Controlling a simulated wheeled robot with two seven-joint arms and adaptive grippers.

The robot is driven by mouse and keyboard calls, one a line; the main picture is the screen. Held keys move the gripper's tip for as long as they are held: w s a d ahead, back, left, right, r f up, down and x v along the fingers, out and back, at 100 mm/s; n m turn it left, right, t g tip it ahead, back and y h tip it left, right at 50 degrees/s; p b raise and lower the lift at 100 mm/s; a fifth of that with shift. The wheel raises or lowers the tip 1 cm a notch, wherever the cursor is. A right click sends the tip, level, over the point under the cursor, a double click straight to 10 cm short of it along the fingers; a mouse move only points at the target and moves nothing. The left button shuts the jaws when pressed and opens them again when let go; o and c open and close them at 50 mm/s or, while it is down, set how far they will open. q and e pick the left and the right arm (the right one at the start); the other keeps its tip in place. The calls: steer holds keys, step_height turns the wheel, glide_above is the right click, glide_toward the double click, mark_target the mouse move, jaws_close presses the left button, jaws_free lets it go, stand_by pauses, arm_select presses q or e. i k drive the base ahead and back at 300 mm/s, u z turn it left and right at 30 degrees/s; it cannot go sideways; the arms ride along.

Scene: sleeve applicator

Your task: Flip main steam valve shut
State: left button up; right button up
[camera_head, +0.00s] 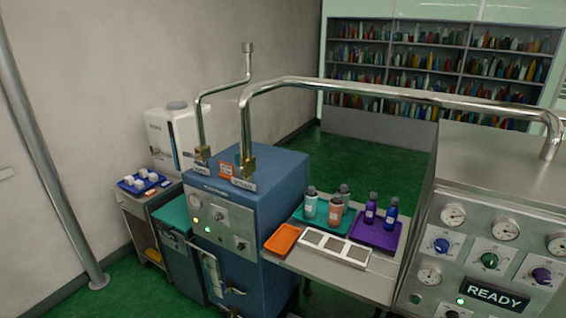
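A blue machine (277,184) stands in the middle left, with a control panel of lit lamps on its front. A brass fitting (247,166) on its top joins the thick steel pipe (400,94) that runs right. A label plate (243,185) sits in front of this fitting; its text is too small to read surely. A second brass fitting (202,155) joins a thinner bent pipe (199,112). A small brass part (236,291) shows low on the front. I cannot tell which is the main steam valve or how a handle stands. Neither gripper is in view.
A steel shelf with a teal tray (327,226), a purple tray (376,235), bottles and an orange tray (283,239) adjoins the machine. A gauge panel reading READY (494,295) stands right. A steel post (48,165) stands left. Green floor is open behind.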

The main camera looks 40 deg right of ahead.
mark_target(237, 154)
steer(key=z, duration=0.85)
steer(key=i, duration=0.75)
steer(key=u, duration=0.6)
